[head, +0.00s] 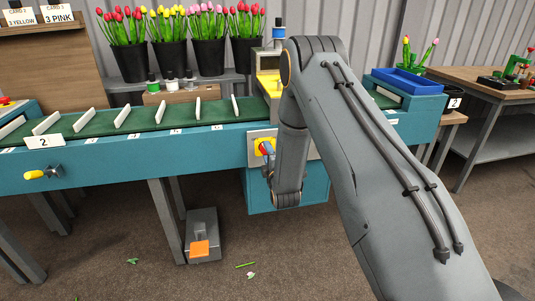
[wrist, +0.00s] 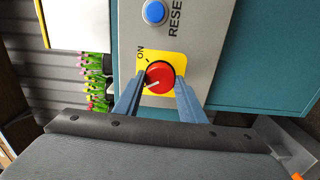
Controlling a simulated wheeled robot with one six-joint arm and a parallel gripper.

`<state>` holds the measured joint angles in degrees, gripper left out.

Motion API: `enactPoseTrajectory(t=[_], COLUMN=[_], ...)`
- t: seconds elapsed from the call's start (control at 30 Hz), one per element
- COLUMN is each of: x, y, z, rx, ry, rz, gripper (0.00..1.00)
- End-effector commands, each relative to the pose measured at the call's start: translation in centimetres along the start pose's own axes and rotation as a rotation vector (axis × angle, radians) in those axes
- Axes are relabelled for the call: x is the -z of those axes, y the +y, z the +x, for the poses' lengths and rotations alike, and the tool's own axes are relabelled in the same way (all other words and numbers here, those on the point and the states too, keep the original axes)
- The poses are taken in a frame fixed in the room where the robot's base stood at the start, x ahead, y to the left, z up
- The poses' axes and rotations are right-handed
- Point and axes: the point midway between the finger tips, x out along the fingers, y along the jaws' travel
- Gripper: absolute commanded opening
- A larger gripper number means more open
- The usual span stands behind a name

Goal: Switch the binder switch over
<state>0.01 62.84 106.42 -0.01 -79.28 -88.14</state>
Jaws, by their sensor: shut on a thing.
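The binder switch is a red rotary knob (wrist: 163,71) on a yellow plate (wrist: 177,58) marked ON. Its white pointer line lies toward the lower left in the wrist view, off the tick beside ON. In the head view the knob (head: 266,147) shows at the front of the teal machine, partly hidden by my arm. My gripper (wrist: 159,86) is shut on the knob, with one blue finger on each side. In the head view my gripper (head: 269,165) is mostly hidden behind my arm link.
A blue RESET button (wrist: 155,12) sits beside the switch on the grey panel. The teal conveyor (head: 110,155) runs to the left, with a yellow-handled lever (head: 36,174) on its front. A pedal with an orange top (head: 200,248) stands on the floor below. Tulip buckets (head: 170,62) stand behind.

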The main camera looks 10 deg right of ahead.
Motion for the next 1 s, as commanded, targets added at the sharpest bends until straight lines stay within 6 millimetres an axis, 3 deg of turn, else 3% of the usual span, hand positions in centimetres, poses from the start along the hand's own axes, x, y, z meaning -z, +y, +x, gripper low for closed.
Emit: enactPoseTrajectory(t=[0.4,1.0], x=[0.00,0.01], y=[-0.09,-0.12], z=[-0.05,-0.06], rx=[0.002,0.002], ry=[0.000,0.000], rz=[-0.209,-0.246], gripper=[0.14,0.14])
